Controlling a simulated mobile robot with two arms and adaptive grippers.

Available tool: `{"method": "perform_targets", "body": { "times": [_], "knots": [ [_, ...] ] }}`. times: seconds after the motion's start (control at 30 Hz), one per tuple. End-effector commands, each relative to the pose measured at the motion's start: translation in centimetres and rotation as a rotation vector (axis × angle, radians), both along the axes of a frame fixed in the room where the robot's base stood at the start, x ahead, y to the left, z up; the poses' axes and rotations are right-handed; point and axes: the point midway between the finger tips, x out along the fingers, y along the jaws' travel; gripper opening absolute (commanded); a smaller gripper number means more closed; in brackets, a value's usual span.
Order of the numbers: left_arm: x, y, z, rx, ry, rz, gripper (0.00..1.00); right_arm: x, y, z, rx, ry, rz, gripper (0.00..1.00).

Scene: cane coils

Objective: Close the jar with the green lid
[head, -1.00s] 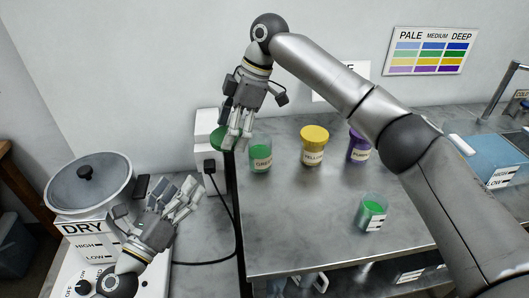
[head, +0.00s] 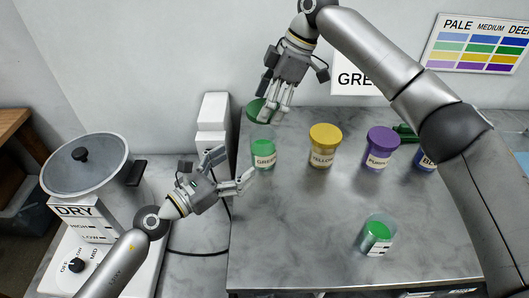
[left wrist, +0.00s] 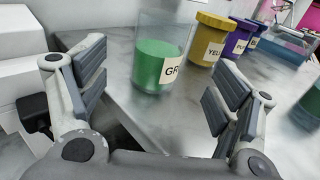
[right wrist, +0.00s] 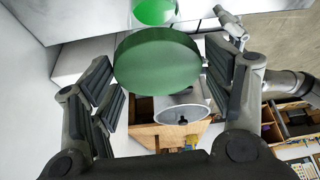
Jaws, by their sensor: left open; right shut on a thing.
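The jar labelled GREEN (head: 264,155) stands upright and lidless at the left end of the grey counter. It holds green contents and also shows in the left wrist view (left wrist: 158,62). My right gripper (head: 272,112) is shut on the green lid (head: 258,112), above and behind the jar's mouth in the head view. The lid fills the middle of the right wrist view (right wrist: 157,58), between the fingers. My left gripper (head: 240,172) is open and empty, to the left of the jar, its fingers pointing toward it. The left wrist view shows the jar beyond the spread fingers, not touched.
A yellow-lidded jar (head: 322,146), a purple-lidded jar (head: 377,150) and a blue jar (head: 425,161) stand to the right. An open cup of green (head: 376,236) stands at the counter's front. A lidded pot (head: 88,168) stands at left. The counter's middle is clear.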

Motion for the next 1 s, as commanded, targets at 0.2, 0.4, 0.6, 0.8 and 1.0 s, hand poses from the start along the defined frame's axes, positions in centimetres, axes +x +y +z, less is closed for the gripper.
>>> {"method": "perform_targets", "body": {
  "times": [0.2,0.4,0.6,0.8,1.0],
  "knots": [
    [3.0,-3.1,0.2,-0.004,-0.001,-0.001,0.84,0.0,0.1,0.0,0.000,-0.001,0.002,0.62],
    [5.5,-5.6,0.2,-0.002,-0.002,-0.001,0.84,0.0,0.1,0.0,0.000,-0.001,0.002,0.62],
    [6.9,-7.0,0.0,-0.002,0.001,-0.001,0.84,0.0,0.1,0.0,0.000,-0.001,0.002,0.62],
    [7.3,-7.4,0.0,0.000,0.000,-0.001,0.84,0.0,0.1,0.0,0.000,-0.001,0.002,0.62],
    [7.3,-7.3,0.0,0.000,0.000,-0.001,0.84,0.0,0.1,0.0,0.000,-0.001,0.002,0.62]
  ]
}}
